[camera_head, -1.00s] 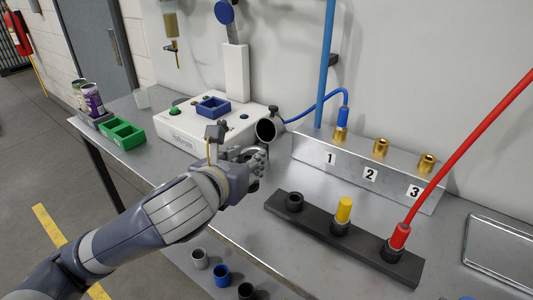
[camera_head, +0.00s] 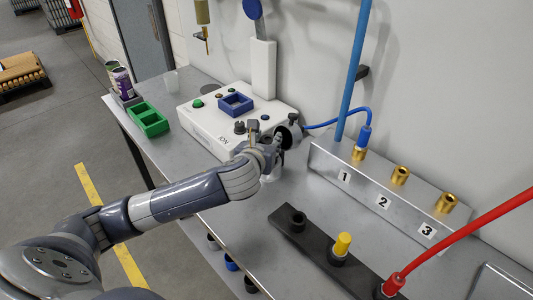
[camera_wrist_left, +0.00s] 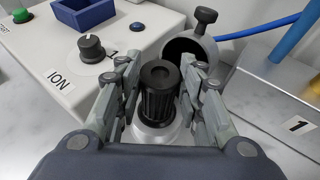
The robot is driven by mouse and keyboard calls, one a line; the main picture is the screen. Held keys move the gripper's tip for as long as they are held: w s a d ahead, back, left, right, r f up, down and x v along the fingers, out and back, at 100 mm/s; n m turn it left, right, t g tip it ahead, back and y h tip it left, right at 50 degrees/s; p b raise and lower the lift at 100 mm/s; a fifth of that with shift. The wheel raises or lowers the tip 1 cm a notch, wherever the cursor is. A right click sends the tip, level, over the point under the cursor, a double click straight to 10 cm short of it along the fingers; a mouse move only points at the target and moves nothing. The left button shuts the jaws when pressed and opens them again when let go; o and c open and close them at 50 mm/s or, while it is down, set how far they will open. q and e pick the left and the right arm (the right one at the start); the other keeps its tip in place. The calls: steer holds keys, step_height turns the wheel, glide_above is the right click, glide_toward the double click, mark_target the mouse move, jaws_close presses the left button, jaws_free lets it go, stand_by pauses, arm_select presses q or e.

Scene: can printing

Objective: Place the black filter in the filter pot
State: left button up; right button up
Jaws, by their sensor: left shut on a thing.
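A silvery metal pot (camera_wrist_left: 143,134) shows right below the filter. Its dark-mouthed round cap (camera_wrist_left: 189,49) with a black knob is tipped open behind. I cannot tell how deep the filter sits in the pot. In the head view my left gripper (camera_head: 267,152) is beside the open cap (camera_head: 289,132), and its hand hides most of the filter. My right gripper is not in view.
A white control box (camera_head: 213,139) with a blue tray (camera_head: 235,103) stands behind left. A metal rack (camera_head: 367,193) with brass fittings and a blue hose is to the right. A dark bar (camera_head: 318,246) with sockets lies in front. Bare table lies between.

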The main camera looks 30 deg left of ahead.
arm_select(q)
steer(key=shift+f, duration=0.4)
step_height(320, 180, down, 2)
steer(key=shift+f, duration=0.5)
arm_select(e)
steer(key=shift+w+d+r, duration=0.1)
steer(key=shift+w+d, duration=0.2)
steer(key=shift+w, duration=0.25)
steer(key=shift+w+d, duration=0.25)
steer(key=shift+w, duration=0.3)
arm_select(q)
steer(key=shift+f, duration=0.15)
steer(key=o, duration=1.1)
steer(key=shift+c, duration=0.2)
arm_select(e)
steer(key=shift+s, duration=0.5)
